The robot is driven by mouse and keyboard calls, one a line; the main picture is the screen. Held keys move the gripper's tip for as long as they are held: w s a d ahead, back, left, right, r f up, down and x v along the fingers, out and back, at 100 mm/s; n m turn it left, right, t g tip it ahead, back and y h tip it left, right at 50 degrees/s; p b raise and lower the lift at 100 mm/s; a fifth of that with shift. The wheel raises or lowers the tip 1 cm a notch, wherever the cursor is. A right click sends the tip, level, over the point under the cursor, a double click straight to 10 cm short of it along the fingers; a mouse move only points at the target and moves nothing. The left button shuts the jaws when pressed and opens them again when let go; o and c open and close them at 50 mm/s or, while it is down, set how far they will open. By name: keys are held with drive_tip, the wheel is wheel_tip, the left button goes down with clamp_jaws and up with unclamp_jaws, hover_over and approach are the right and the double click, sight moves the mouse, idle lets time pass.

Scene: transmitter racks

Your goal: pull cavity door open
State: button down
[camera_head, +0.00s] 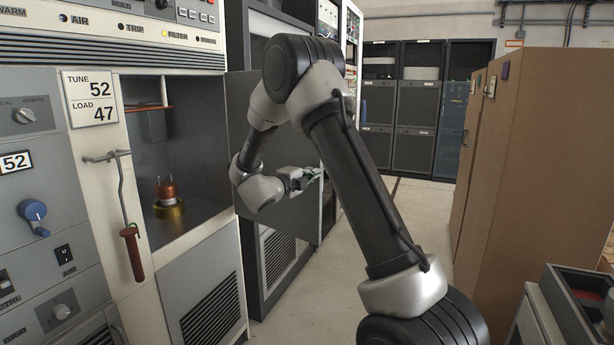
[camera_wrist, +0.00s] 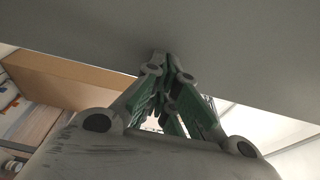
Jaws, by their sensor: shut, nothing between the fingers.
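The cavity door (camera_head: 290,217) is a plain grey panel. It stands swung out at the right side of the open cavity (camera_head: 185,150), in which a copper and brass part (camera_head: 168,195) shows. My gripper (camera_head: 312,174) is in front of the door panel, near its outer edge, with my arm covering part of the door. In the wrist view the door (camera_wrist: 230,40) fills the top, and my gripper's fingertips (camera_wrist: 166,62) are together, close to its surface. I cannot tell whether they touch it. No handle shows between the fingers.
A hook-like rod with a red-brown grip (camera_head: 132,252) hangs left of the cavity. Brown cabinets (camera_head: 530,150) stand at the right, and dark racks (camera_head: 415,110) at the back. The aisle floor (camera_head: 410,220) between them is clear.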

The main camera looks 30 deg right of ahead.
drive_tip(key=shift+d, duration=0.1)
drive_tip(key=w+d+n+t+y, duration=0.2)
drive_tip(key=w+d, duration=0.7)
drive_tip(key=d, duration=0.5)
drive_tip(key=shift+w+d+n+t+y, duration=0.15)
drive_tip(key=shift+d+n+t+y, duration=0.35)
drive_tip(key=shift+t, duration=0.6)
drive_tip(key=shift+a, duration=0.1)
